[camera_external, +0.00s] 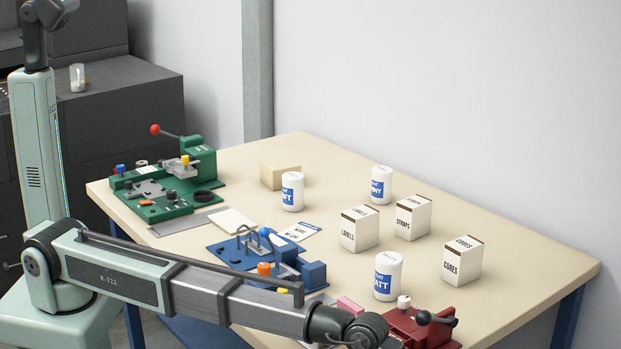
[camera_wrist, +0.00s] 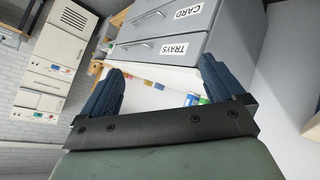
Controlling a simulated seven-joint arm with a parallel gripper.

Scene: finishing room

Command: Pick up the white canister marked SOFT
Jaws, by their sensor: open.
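A white canister (camera_external: 292,191) with a blue label stands upright on the table, left of the other canisters. Only the end of its label, "FT", can be read. A second white canister (camera_external: 381,185) ending in "NY" stands to its right, and a third (camera_external: 388,276) ending in "ATT" stands nearer the front. My gripper (camera_wrist: 160,70) shows in the wrist view with its two blue fingers wide apart and nothing between them. It faces grey drawers, away from the tabletop. In the external view my arm runs low across the front, and the gripper itself cannot be made out.
A beige block (camera_external: 281,176) stands right behind the "FT" canister. Green (camera_external: 172,187), blue (camera_external: 262,258) and red (camera_external: 425,327) fixtures sit along the near side.

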